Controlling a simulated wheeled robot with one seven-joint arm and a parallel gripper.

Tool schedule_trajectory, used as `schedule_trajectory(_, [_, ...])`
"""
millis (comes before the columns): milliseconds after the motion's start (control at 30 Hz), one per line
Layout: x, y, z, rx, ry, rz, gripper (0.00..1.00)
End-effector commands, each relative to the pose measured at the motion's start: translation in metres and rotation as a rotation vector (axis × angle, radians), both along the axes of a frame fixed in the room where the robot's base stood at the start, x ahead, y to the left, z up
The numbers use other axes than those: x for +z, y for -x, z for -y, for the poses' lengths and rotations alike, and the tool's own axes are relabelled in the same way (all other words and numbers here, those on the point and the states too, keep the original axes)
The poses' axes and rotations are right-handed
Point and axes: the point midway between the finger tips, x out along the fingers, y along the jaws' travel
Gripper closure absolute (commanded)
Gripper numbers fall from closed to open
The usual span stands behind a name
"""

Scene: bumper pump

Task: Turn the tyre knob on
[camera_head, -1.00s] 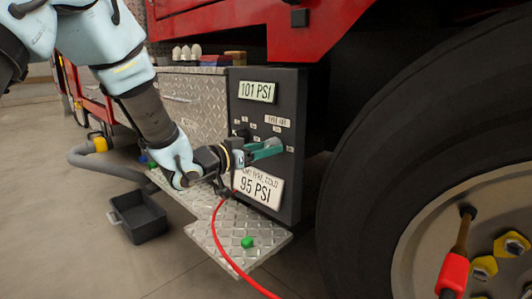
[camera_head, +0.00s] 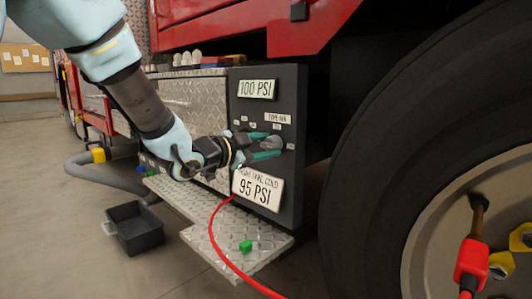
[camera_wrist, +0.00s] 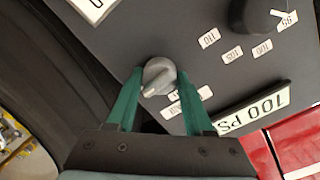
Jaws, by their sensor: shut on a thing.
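The tyre knob is a round grey knob (camera_wrist: 158,77) with a raised bar across it, on the dark control panel (camera_head: 292,172). My gripper (camera_wrist: 160,72) has one green finger on each side of the knob in the wrist view and is shut on it. In the head view my gripper (camera_head: 281,145) reaches the panel's right part, under the small "TYRE AIR" label (camera_head: 278,118). White labels (camera_wrist: 188,98) beside the knob are partly hidden by a finger, and their words are not readable. The display (camera_head: 257,89) reads 100 PSI.
A black selector knob (camera_wrist: 262,15) sits on the panel among number labels. A lower sign (camera_head: 258,188) reads 95 PSI. A red hose (camera_head: 222,250) runs past the metal step (camera_head: 190,206). A large tyre (camera_head: 370,150) stands close on the right. A dark bin (camera_head: 135,228) is on the floor.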

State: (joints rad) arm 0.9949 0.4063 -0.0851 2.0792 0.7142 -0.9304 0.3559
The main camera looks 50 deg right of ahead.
Motion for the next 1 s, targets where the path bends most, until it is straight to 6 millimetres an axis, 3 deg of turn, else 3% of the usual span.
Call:
schedule_trajectory(667, [0.0000, 0.0007, -0.0001, -0.002, 0.003, 0.063, 1.00])
schedule_trajectory(700, [0.0000, 0.0007, -0.0001, -0.001, 0.002, 0.063, 0.46])
schedule_trajectory(933, [0.0000, 0.0006, 0.0000, 0.000, 0.003, 0.061, 0.20])
schedule_trajectory(1000, [0.0000, 0.0004, 0.0000, 0.000, 0.003, 0.061, 0.18])
